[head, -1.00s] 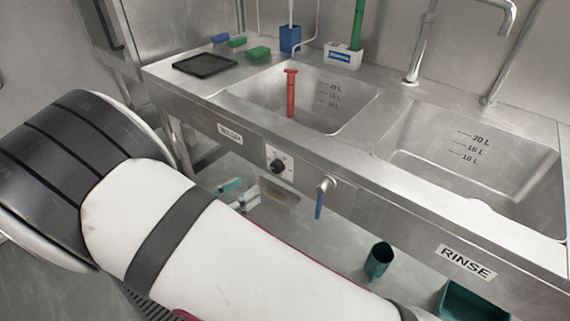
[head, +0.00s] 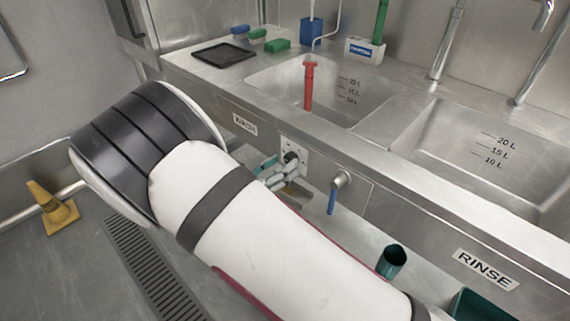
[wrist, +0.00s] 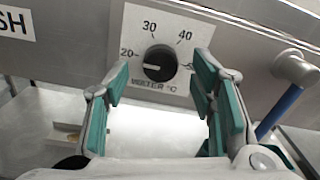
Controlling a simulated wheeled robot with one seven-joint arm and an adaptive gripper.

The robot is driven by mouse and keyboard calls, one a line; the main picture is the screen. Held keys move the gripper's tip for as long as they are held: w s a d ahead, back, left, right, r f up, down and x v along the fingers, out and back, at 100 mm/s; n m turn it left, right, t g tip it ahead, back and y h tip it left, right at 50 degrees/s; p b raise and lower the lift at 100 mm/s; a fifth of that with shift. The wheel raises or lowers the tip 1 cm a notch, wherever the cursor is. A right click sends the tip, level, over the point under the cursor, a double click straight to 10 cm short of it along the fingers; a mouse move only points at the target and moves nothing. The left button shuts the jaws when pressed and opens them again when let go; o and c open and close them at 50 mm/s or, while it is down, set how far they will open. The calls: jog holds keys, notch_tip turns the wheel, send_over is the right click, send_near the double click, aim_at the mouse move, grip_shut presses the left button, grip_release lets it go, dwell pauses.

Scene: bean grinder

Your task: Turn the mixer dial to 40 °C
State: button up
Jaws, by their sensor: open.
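The mixer dial (wrist: 158,62) is a black round knob on a pale plate marked 20, 30 and 40, with a further mark at the right partly hidden by a finger. A pale mark on the knob points left, near the 20 side. In the head view the dial (head: 291,157) sits on the front of the sink counter. My gripper (wrist: 160,70) is open, its teal-padded fingers on either side of and below the dial, with no clear contact. In the head view my gripper (head: 277,178) is just below the dial, partly hidden by my arm.
A tap lever with a blue handle (wrist: 278,111) is close to the right of my gripper. The WASH sink (head: 285,85) holds a red upright piece (head: 309,88). A green cup (head: 391,262) stands on the lower shelf. A yellow wedge-like object (head: 55,208) stands on the floor.

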jog(key=shift+x, duration=0.95)
jog(key=c, duration=1.1)
jog(key=shift+c, duration=0.2)
